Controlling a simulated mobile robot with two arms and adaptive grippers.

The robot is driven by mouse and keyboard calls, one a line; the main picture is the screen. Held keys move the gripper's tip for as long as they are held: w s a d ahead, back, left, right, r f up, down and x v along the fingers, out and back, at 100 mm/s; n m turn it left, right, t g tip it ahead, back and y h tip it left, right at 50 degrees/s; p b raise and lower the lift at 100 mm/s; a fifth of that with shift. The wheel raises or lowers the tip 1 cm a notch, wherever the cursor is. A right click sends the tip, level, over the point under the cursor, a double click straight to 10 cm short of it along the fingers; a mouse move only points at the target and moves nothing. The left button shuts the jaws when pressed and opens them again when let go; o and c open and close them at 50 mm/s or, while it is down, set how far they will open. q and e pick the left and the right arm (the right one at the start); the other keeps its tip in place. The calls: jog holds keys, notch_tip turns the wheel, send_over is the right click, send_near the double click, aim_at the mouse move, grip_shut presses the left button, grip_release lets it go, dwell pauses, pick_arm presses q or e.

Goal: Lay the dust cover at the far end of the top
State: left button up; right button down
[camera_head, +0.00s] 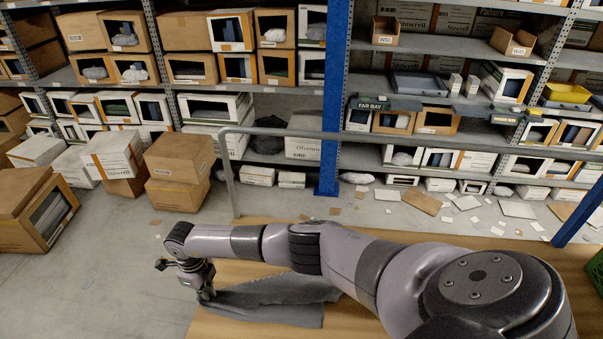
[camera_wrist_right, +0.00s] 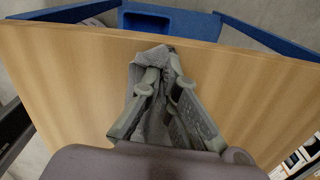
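The dust cover (camera_head: 275,301) is a grey cloth, bunched and creased, lying along the wooden top (camera_head: 235,277) in the head view. My right gripper (camera_head: 206,294) points down at the cloth's left end, near the left edge of the top. In the right wrist view, the gripper (camera_wrist_right: 164,88) has its fingers close together with the grey cloth (camera_wrist_right: 152,125) pinched and folded between them. The cloth's gathered end shows just beyond the fingertips, close to the edge of the wooden top (camera_wrist_right: 75,85). My arm hides part of the cloth and top. My left gripper is out of view.
A blue frame (camera_wrist_right: 170,20) lies just past the top's edge in the wrist view. A grey rail (camera_head: 280,133) and blue post (camera_head: 334,100) stand behind the top. Racks with boxes fill the back. Cartons (camera_head: 178,170) stand on the floor at left; scraps litter the aisle.

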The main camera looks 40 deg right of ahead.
jog(key=c, duration=1.4)
grip_release()
jog(key=shift+r, duration=0.1)
jog(key=w+a+r, duration=0.2)
jog(key=a+r, duration=0.1)
jog(key=r, duration=0.7)
jog(key=shift+w+a, duration=0.15)
jog(key=shift+w, duration=0.2)
jog(key=shift+f, duration=0.1)
